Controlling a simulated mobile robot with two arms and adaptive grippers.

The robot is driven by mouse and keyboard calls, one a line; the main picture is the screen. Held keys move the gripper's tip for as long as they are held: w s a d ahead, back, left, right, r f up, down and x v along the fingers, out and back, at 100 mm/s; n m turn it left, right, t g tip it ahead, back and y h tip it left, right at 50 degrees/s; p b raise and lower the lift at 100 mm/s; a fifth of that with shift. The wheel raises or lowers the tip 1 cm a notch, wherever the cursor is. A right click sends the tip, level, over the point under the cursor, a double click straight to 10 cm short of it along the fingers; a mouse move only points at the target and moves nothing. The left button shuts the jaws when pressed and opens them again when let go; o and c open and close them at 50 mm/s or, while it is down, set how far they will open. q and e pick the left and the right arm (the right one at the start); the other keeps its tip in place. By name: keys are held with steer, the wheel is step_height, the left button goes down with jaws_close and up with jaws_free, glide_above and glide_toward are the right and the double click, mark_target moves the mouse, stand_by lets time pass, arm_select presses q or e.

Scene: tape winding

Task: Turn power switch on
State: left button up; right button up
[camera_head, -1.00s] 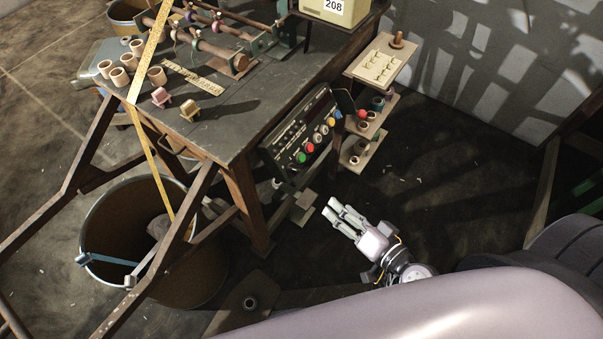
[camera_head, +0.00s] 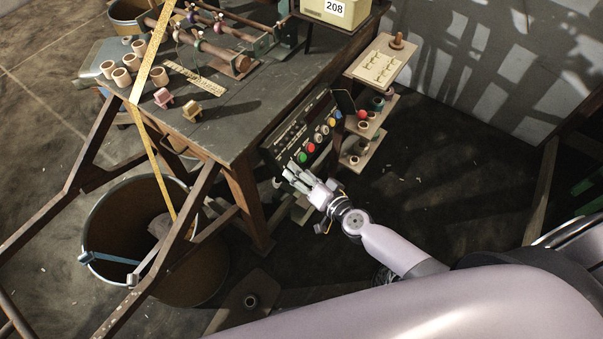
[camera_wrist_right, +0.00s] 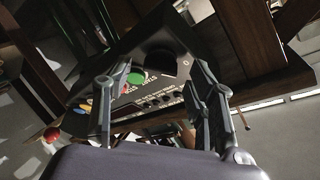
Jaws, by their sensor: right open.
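The dark control panel (camera_head: 290,138) hangs on the side of the table and carries several coloured buttons. In the right wrist view, a large black knob (camera_wrist_right: 168,60) stands on the panel face near a "0" mark, and I take it for the power switch. A green button (camera_wrist_right: 135,78) is beside it. My right gripper (camera_head: 289,173) is open and empty at the panel's lower near end. In the right wrist view, its fingers (camera_wrist_right: 160,88) are spread on either side of the knob's direction; I cannot tell whether they touch it. My left gripper is out of view.
A shelf stand (camera_head: 362,150) with spools is right of the panel. The wooden table (camera_head: 250,115) and its leg are close to my gripper. A large bin (camera_head: 105,215) stands at left. The floor to the right is clear.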

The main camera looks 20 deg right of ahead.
steer(key=shift+w, duration=0.15)
steer(key=c, duration=1.1)
steer(key=shift+w+a+r+m+g+h+p, duration=0.15)
steer(key=shift+m+g+h+p, duration=0.45)
steer(key=shift+m+p, duration=2.3)
steer(key=shift+s+r+m+g+h+p, duration=0.2)
steer(key=shift+m+g+p, duration=1.05)
steer(key=shift+p, duration=2.8)
steer(key=shift+w+a+r+m+g+h+p, duration=0.15)
steer(key=shift+m+g+h+p, duration=0.3)
steer(key=shift+m+p, duration=2.65)
steer(key=shift+c, duration=0.2)
steer(key=shift+d+f+n+p, duration=0.1)
steer(key=shift+n+p, duration=0.25)
steer(key=shift+p, duration=0.1)
